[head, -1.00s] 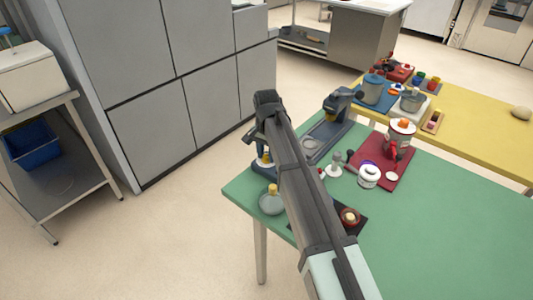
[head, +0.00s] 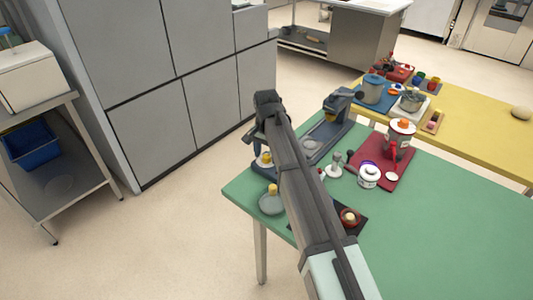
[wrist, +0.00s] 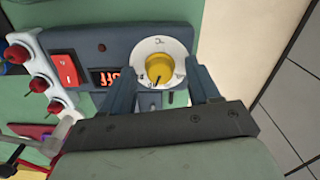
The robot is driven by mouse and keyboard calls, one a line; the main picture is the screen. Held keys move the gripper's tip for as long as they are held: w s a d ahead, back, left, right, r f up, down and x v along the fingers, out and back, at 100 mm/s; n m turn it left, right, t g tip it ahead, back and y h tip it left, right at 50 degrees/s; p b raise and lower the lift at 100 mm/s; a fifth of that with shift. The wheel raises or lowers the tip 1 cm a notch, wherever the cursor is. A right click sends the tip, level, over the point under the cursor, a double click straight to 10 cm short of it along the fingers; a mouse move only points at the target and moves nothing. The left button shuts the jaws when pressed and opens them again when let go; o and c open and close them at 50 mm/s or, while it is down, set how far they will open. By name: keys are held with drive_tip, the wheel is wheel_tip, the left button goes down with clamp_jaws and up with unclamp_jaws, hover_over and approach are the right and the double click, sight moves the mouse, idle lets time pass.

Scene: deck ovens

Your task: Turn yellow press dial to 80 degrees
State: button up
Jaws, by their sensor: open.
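The yellow dial (wrist: 160,68) sits on a round white scale plate (wrist: 176,46) on the dark blue-grey press body (wrist: 120,46) in the wrist view. A dark pointer mark shows on the dial's lower side. The dial's angle in degrees cannot be read. A small display (wrist: 107,77) beside it glows red and appears to read OFF, upside down. My gripper (wrist: 177,92) is open, its two fingers reaching up around the dial's lower edge with nothing held. Contact with the dial cannot be told. In the head view the dial (head: 265,158) shows small below my wrist.
On the green table (head: 440,220) stand a yellow-topped round item (head: 271,202), a white jar (head: 369,177) and a red tray (head: 401,173). The table's right part is clear.

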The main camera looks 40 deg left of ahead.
sight(267, 156)
wheel_tip(267, 156, up, 14)
idle(0.6)
drive_tip(key=shift+f, duration=0.15)
idle(0.3)
